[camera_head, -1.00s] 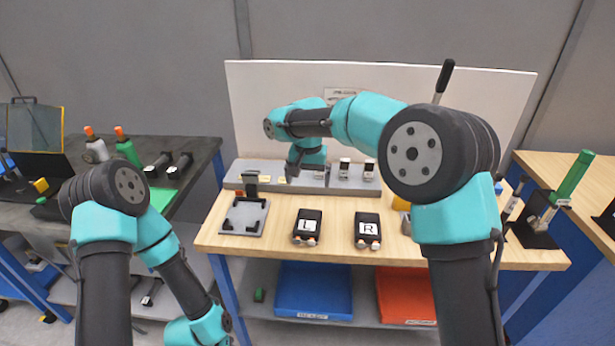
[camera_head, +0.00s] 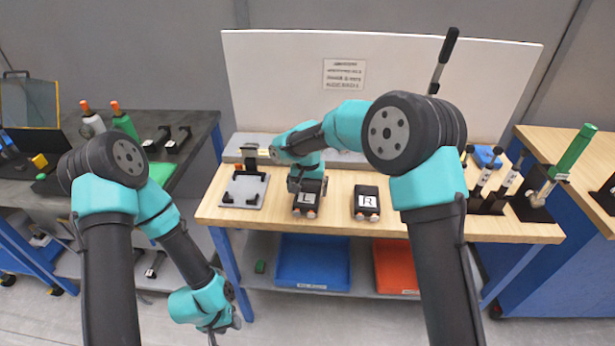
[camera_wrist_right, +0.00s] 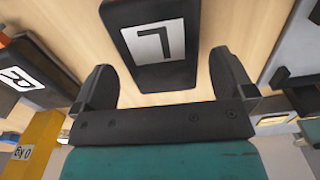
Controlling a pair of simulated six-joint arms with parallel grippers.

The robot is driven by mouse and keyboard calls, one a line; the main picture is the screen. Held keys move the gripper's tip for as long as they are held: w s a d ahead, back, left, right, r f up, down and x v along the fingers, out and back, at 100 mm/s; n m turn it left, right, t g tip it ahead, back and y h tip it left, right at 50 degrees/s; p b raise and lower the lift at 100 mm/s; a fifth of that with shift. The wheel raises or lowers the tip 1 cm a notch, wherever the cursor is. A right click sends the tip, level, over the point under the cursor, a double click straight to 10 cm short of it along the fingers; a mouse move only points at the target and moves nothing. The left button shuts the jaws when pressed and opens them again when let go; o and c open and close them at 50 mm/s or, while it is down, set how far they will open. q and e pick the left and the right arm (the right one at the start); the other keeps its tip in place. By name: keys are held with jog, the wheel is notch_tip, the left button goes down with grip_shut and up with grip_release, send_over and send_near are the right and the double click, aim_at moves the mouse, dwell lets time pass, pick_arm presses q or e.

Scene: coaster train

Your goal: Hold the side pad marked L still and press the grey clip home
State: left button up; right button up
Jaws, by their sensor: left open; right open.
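The side pad marked L (camera_head: 306,210) is a black block with a white label, lying on the wooden table. My right gripper (camera_head: 309,187) is open above it in the head view. In the right wrist view the L pad (camera_wrist_right: 158,42) lies between and beyond the two spread fingers (camera_wrist_right: 162,66), with no clear contact. The pad marked R (camera_head: 367,202) lies to its right; it also shows in the right wrist view (camera_wrist_right: 20,72). My left gripper (camera_head: 222,326) is open and empty, low beside the table's front left. I cannot pick out the grey clip.
A grey fixture plate (camera_head: 245,190) with black corner stops stands left of the L pad. A long grey rack (camera_head: 236,147) runs behind, mostly hidden by my right arm. A white board (camera_head: 400,70) closes off the back. Blue (camera_head: 314,262) and red (camera_head: 394,267) bins sit below.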

jog(key=shift+f, duration=1.5)
jog(key=c, duration=0.9)
jog(key=shift+c, duration=0.2)
pick_arm(q)
grip_shut()
